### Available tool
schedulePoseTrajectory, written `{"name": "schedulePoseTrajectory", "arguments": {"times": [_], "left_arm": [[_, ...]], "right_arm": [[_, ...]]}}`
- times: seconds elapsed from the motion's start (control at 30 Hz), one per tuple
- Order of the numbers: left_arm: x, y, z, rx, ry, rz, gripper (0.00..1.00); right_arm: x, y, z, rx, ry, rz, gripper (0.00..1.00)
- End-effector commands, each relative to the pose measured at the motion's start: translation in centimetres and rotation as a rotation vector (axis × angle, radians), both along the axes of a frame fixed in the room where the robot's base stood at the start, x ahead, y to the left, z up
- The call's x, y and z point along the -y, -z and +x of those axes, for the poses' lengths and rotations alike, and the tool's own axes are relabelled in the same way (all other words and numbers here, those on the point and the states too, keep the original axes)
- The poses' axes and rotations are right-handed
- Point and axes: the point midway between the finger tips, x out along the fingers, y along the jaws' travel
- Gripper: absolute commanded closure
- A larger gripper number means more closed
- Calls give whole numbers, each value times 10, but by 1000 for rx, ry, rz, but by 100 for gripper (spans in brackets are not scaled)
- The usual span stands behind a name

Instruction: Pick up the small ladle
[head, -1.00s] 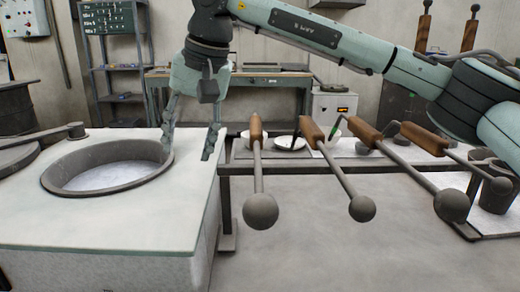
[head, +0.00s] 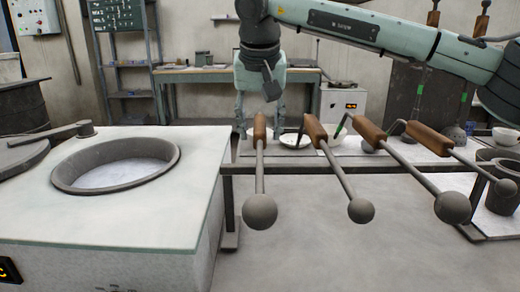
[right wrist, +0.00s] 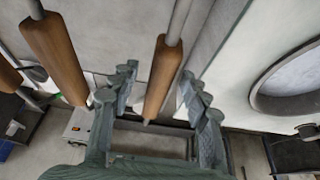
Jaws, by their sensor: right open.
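Several ladles with wooden handles and round grey heads rest in a row on a rail, heads toward me in the head view. My right gripper (head: 277,122) is open, pointing down behind the leftmost handle. In the right wrist view, a wooden handle (right wrist: 164,75) shows between the open fingers of my right gripper (right wrist: 158,82), with no clear contact. My left gripper is not in view.
A pale furnace block with a round opening (head: 117,165) stands at the left. The dark rail (head: 300,168) carries the ladles. White bowls (head: 295,140) lie behind it, and a dark pot (head: 503,195) stands at the right. A workbench (head: 190,75) is at the back.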

Motion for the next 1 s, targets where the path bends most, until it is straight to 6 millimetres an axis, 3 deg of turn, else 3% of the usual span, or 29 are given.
{"name": "schedulePoseTrajectory", "arguments": {"times": [0.23,0.63,1.0], "left_arm": [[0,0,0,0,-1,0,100],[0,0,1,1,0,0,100],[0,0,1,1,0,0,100]], "right_arm": [[0,4,2,1,0,1,53],[0,4,2,0,1,1,100],[-1,0,2,5,0,4,100]]}}
